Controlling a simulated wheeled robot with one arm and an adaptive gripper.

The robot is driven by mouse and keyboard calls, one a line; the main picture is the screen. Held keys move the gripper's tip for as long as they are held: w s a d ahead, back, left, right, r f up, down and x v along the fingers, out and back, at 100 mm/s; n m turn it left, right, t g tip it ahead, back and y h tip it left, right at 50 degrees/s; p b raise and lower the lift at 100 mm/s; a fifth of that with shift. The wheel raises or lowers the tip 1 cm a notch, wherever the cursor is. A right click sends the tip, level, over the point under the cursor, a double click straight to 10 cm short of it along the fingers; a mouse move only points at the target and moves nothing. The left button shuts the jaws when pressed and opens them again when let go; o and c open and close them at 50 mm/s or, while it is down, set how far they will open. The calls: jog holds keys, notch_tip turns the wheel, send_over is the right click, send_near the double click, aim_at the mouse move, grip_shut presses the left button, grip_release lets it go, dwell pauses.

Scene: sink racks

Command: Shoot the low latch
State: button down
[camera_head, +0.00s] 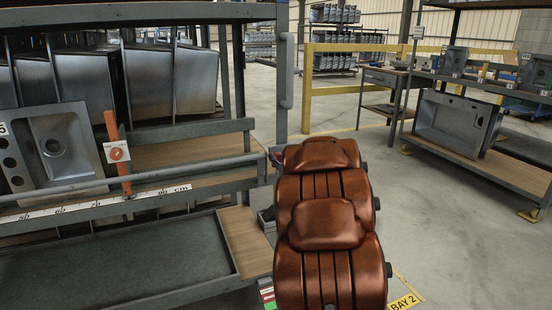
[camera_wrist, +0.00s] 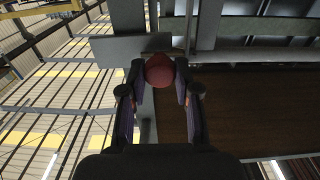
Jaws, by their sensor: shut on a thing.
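In the wrist view a round red knob (camera_wrist: 160,66), which looks like the latch's handle, sits between the fingertips of my gripper (camera_wrist: 160,80). The fingers touch it from both sides and are shut on it. A flat grey plate (camera_wrist: 112,49) lies just beyond the knob, beside a rack post. The rest of the latch is hidden behind the knob and fingers. In the head view my copper arm reaches the right end of the left rack (camera_head: 205,175) and hides the knob and most of the gripper.
A grey upright post (camera_head: 282,110) with a long handle-like bar (camera_head: 285,70) stands at the rack's end. Sinks (camera_head: 85,80) fill its shelf. An orange marker (camera_head: 118,155) stands on the ruler rail (camera_head: 60,210). Another rack (camera_head: 490,165) stands right; open floor lies between.

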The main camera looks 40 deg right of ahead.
jog(key=shift+w+a, duration=0.15)
jog(key=shift+a, duration=0.05)
jog(key=c, duration=0.8)
grip_release()
jog(key=shift+c, duration=0.2)
jog(key=shift+s+a, duration=0.15)
jog(key=shift+s, duration=0.4)
jog(key=v, duration=1.1)
jog(key=shift+a, duration=0.1)
